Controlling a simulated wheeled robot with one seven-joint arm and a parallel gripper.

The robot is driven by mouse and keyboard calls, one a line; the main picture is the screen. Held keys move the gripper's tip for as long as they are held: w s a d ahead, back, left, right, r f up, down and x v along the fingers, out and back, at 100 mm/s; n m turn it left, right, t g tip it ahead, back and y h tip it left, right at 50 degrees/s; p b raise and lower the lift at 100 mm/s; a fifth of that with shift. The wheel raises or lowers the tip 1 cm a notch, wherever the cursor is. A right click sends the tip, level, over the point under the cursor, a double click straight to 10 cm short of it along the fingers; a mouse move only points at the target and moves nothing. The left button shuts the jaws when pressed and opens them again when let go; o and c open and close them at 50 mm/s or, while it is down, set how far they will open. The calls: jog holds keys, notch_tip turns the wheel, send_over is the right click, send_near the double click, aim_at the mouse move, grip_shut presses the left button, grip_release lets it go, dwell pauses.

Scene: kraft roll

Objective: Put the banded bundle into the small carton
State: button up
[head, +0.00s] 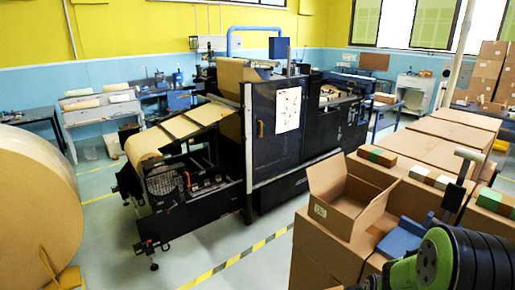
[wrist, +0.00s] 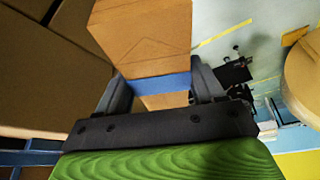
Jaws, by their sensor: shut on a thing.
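The banded bundle is a brown kraft block (wrist: 142,38) with a blue band (wrist: 160,84) around it. In the wrist view my gripper (wrist: 163,88) is shut on it, with one dark finger on each side near the band. The bundle's far end runs out of the top of the view. An open carton (head: 338,205) with raised flaps stands on larger boxes right of centre in the head view. No bundle shows in the part of its inside that I see. In the head view I cannot make out my gripper or the held bundle clearly.
Bundles with green bands (head: 377,156) and a white-banded one (head: 430,177) lie on closed cartons at the right. A blue object (head: 400,244) lies beside the open carton. A dark machine (head: 290,130) stands behind, and a big kraft roll (head: 35,195) at the left.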

jog(key=a+f+m+b, duration=0.1)
jog(key=a+f+b, duration=0.3)
jog(key=f, duration=0.4)
jog(key=a+f+m+h+b, duration=0.1)
jog(key=a+f+b, duration=0.3)
jog(key=f, duration=0.5)
jog(key=shift+w+f+b, duration=0.15)
jog(key=shift+w+b, duration=0.2)
